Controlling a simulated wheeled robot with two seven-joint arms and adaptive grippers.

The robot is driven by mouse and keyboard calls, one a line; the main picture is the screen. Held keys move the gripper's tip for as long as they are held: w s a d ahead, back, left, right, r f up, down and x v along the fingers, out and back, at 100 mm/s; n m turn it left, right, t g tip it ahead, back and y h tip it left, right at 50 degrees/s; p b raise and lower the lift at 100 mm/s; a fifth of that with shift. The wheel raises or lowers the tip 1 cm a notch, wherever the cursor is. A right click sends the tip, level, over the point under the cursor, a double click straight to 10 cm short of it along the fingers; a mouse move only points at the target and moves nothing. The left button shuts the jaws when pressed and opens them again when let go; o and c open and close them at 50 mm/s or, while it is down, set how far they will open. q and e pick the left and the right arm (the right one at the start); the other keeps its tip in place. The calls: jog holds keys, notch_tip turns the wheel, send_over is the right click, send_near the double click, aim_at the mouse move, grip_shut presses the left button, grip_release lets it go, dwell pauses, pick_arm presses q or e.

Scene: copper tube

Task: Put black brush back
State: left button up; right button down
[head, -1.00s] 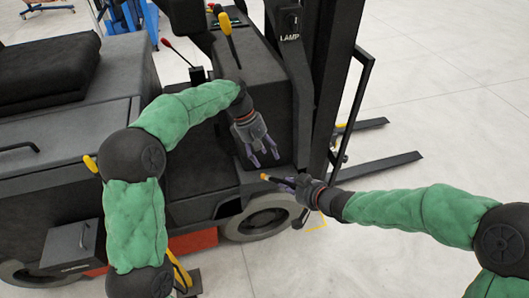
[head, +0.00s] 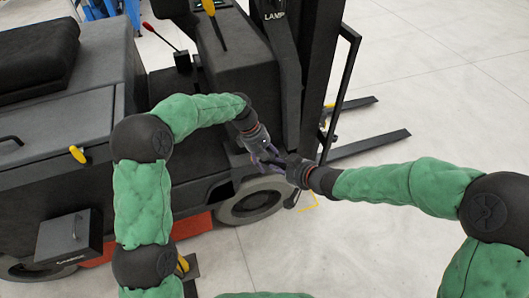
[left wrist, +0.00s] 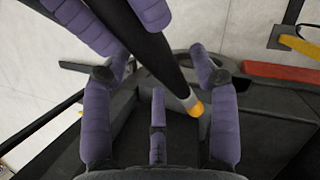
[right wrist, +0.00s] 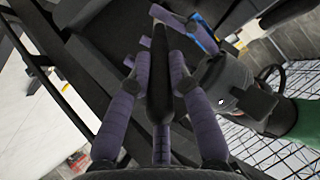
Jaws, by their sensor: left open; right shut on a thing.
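The black brush shows in the left wrist view as a black shaft (left wrist: 155,50) with a metal band and an orange tip. My right gripper (head: 292,168) is shut on it; in the right wrist view its purple fingers close around the dark shaft (right wrist: 159,85). My left gripper (head: 271,157) is open, facing the right one close by, beside the forklift's front wheel. In the left wrist view the shaft slants between the left gripper's spread fingers (left wrist: 155,75), with the orange tip near the right-hand finger. I cannot tell whether they touch. In the head view the grippers mostly hide the brush.
The dark forklift body (head: 75,130) fills the left, with its mast (head: 318,70) and forks (head: 370,145) behind the grippers. A dark grey box (head: 68,238) with a handle sits at the lower left. Pale floor (head: 440,80) is open to the right.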

pick_arm(q)
jog(key=shift+f, duration=0.15)
jog(key=shift+d, duration=0.1)
grip_shut()
pick_arm(e)
jog(key=c, duration=1.1)
grip_release()
jog(key=shift+o, duration=0.2)
